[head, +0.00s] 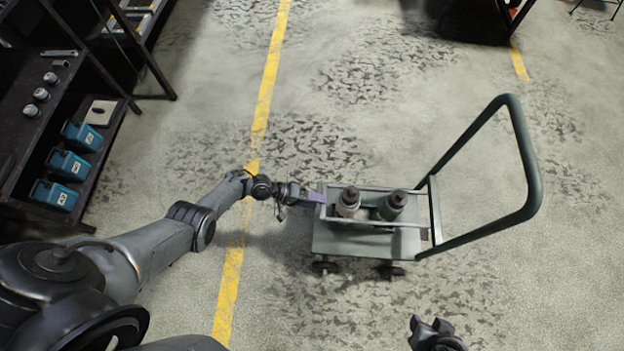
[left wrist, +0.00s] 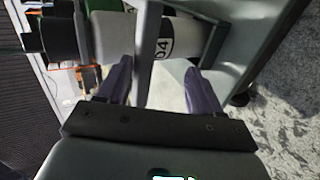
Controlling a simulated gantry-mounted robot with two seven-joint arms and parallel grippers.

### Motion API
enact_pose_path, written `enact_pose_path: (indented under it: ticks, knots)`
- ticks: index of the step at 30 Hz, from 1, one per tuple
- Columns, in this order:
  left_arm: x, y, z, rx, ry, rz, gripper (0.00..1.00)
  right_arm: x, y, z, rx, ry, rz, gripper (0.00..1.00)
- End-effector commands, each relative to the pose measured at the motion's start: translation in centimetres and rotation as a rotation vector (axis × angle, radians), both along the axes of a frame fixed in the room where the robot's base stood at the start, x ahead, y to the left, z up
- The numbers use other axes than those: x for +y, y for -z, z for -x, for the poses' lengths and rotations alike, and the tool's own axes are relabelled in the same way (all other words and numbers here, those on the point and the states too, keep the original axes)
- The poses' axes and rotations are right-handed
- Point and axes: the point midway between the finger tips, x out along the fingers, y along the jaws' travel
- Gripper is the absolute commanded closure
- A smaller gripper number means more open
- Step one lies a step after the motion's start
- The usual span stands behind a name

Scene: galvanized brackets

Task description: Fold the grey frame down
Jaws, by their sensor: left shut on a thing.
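The grey frame (head: 378,223) is on the green-grey cart, its rails running around two bottles, one pale (head: 348,204) and one green (head: 390,207). My left gripper (head: 318,197) is at the frame's left end, shut on it. In the left wrist view a grey bar of the frame (left wrist: 148,45) passes between the purple fingers (left wrist: 160,85), with the pale bottle (left wrist: 182,42), marked 04, behind it. I cannot tell the frame's exact tilt. My right gripper (head: 436,328) is at the bottom edge, apart from the cart, its jaw state unclear.
The cart's flat deck (head: 340,245) stands on small wheels, with a tall tube handle (head: 525,160) at its right. A dark shelf (head: 100,170) with several blue bins (head: 68,165) stands at the left. The floor around the cart is clear, with yellow lines.

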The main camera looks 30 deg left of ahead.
Motion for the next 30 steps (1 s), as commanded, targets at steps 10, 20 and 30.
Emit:
enact_pose_path:
  ticks: [10, 20, 30]
  knots:
    - [2.6, -1.0, 1.6, 0.018, -0.006, -0.013, 0.54, 0.2, -1.6, -0.1, 0.0, 0.006, -0.008, 0.57]
    - [6.9, -4.0, 3.6, 0.006, -0.002, -0.008, 0.54, 0.2, -3.7, 0.0, 0.001, 0.004, -0.008, 0.57]
    - [8.9, -5.1, 4.6, 0.002, 0.0, -0.004, 0.54, 0.0, -4.2, 0.0, 0.001, -0.001, 0.001, 0.57]
